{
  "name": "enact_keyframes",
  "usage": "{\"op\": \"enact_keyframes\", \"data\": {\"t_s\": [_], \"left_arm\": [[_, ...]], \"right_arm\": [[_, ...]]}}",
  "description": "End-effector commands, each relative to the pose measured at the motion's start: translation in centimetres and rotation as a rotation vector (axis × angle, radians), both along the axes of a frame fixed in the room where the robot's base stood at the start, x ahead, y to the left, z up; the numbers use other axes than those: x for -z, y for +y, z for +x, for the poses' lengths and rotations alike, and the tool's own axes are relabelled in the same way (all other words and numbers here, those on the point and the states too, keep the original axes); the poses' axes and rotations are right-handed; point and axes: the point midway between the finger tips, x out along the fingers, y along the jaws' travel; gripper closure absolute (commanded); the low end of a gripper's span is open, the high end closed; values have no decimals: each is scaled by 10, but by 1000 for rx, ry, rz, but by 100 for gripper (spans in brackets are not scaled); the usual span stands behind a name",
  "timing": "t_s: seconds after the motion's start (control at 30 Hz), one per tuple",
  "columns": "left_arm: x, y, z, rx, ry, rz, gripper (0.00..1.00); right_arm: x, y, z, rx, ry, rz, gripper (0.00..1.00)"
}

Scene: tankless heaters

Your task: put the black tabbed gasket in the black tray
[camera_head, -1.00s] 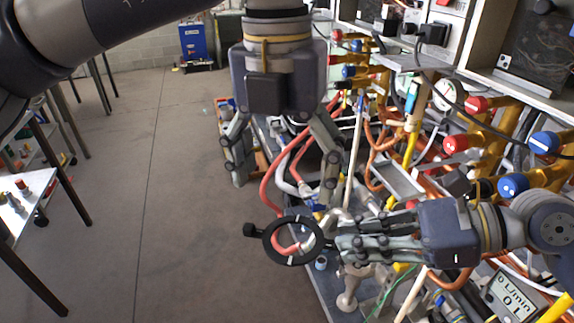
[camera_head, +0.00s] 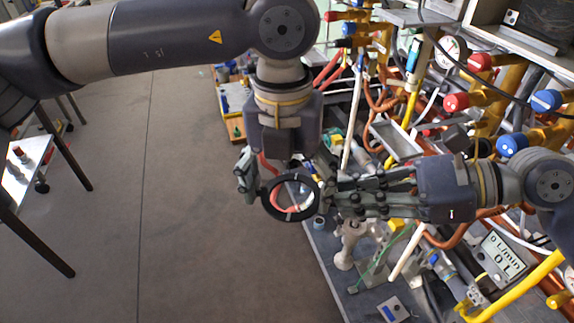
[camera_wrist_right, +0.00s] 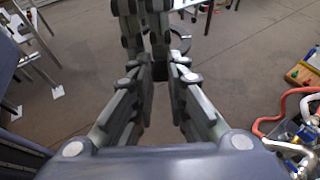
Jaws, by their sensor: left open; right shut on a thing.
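The black tabbed gasket (camera_head: 268,207) is a dark ring in the head view, its hole facing the camera. My right gripper (camera_head: 326,197) is shut on the ring's right side and holds it up in the air. My left gripper (camera_head: 279,182) is open and points down over the ring, one finger beside its left edge and the other behind it near the right gripper. The tab is hidden near the left finger. Part of the ring (camera_wrist_right: 185,40) shows beyond the fingers in the right wrist view. I cannot make out the black tray with certainty.
A crowded bench (camera_head: 325,262) with pipes, hoses and valves with red (camera_head: 456,102) and blue handles fills the right. A flow meter (camera_head: 501,256) stands at the lower right. The floor (camera_head: 190,230) to the left is open. A white side table (camera_head: 25,165) is at far left.

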Motion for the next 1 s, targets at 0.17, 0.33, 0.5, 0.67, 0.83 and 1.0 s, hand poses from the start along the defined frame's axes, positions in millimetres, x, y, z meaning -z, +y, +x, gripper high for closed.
{"op": "enact_keyframes", "data": {"t_s": [0.17,0.33,0.5,0.67,0.83,1.0], "left_arm": [[7,0,0,0,2,0,21],[7,0,0,0,2,0,21],[7,0,0,0,3,1,50],[8,1,0,0,3,5,87],[8,1,0,0,3,5,100],[7,1,0,0,3,2,86]], "right_arm": [[-2,0,0,1,-3,5,100],[-3,0,1,1,-3,7,100],[-3,0,1,1,-5,8,100],[-3,0,1,3,-5,8,100],[-3,0,1,3,-5,8,100],[-2,0,1,1,-3,6,100]]}}
